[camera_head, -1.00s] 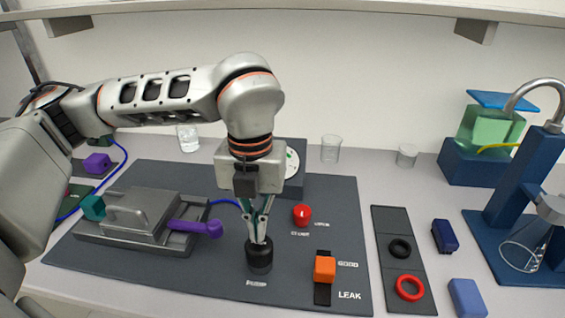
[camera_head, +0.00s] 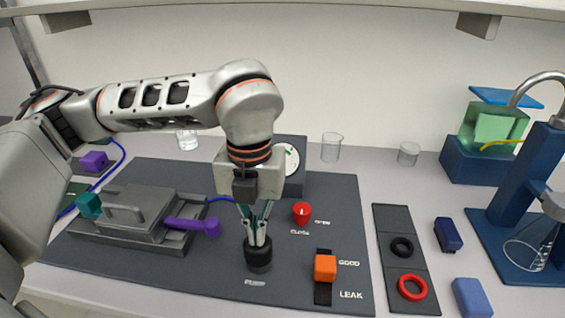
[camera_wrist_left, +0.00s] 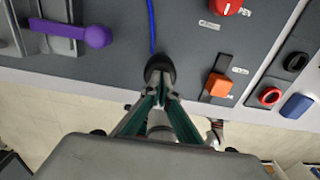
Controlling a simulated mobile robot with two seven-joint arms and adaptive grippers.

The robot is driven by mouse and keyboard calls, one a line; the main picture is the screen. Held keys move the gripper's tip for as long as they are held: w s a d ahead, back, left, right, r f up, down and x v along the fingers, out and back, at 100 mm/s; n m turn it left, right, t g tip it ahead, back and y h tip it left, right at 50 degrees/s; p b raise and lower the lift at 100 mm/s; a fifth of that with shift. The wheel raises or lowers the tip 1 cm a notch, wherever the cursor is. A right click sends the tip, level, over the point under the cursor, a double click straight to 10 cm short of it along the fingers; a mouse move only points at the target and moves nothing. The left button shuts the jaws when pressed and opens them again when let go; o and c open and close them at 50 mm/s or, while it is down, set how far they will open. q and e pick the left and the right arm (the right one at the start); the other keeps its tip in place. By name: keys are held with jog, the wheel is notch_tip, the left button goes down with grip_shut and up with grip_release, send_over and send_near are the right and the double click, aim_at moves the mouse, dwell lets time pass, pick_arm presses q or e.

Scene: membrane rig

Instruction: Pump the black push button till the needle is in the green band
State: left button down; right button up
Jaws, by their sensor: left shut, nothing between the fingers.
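The black push button (camera_head: 258,256) stands on the dark grey mat near its front edge; it also shows in the left wrist view (camera_wrist_left: 159,66). My left gripper (camera_head: 258,240) points straight down with its fingers shut and empty, the tips at the top of the button. I cannot tell how far the button is pressed. The gauge (camera_head: 291,158) is behind my left wrist, with only part of its white face and a bit of green showing. The needle's place in the green band cannot be read. My right gripper is not in view.
A red knob (camera_head: 301,211) and an orange switch block (camera_head: 325,268) stand right of the button. A grey clamp box with a purple handle (camera_head: 195,226) lies to the left. A pad with black and red rings (camera_head: 412,287) lies farther right.

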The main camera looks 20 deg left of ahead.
pick_arm(q)
jog(key=shift+f+b, duration=0.75)
jog(key=shift+f, duration=0.55)
jog(key=shift+r+p, duration=1.35)
jog(key=shift+r, duration=1.1)
jog(key=shift+f, duration=0.1)
